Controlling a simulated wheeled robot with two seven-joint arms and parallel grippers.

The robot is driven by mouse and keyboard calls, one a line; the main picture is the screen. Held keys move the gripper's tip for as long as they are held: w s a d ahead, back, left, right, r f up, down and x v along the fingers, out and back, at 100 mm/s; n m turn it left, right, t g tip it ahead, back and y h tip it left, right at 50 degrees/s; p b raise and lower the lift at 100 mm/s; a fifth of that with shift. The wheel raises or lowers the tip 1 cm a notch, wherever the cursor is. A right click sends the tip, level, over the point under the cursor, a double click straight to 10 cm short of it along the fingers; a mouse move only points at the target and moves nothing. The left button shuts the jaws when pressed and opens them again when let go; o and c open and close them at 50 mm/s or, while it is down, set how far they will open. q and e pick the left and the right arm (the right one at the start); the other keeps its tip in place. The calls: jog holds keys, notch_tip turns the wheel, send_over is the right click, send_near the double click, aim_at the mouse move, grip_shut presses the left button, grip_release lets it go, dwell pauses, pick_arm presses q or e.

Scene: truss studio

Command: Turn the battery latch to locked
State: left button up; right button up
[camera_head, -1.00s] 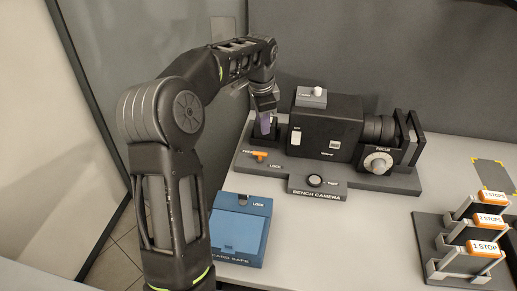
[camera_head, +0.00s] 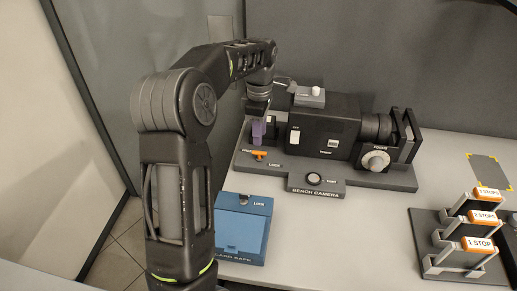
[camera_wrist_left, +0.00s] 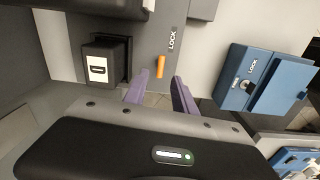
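The battery latch (camera_head: 259,154) is a small orange lever on the dark base of the bench camera (camera_head: 335,136), left of the printed word LOCK. It also shows in the left wrist view (camera_wrist_left: 160,67), just beyond the fingertips. My left gripper (camera_head: 258,131) hangs above and slightly behind it, with purple fingers pointing down. In the left wrist view the fingers (camera_wrist_left: 158,86) are apart and empty, with the latch showing in line with the gap. I see no contact. A dark battery block (camera_wrist_left: 103,64) with a white label sits beside the latch. My right gripper is out of view.
A blue card safe (camera_head: 243,226) stands in front of the base. A round button (camera_head: 314,179) and a focus knob (camera_head: 375,160) are to the right. A rack of orange-labelled stops (camera_head: 470,235) stands at the far right. Grey table between is clear.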

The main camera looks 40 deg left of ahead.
aim_at(259, 152)
pick_arm(q)
jog(key=shift+n, duration=0.5)
jog(key=shift+f, duration=0.1)
jog(key=shift+f+p, duration=0.8)
jog(key=shift+f, duration=3.05)
jog(key=shift+c, duration=0.5)
grip_shut()
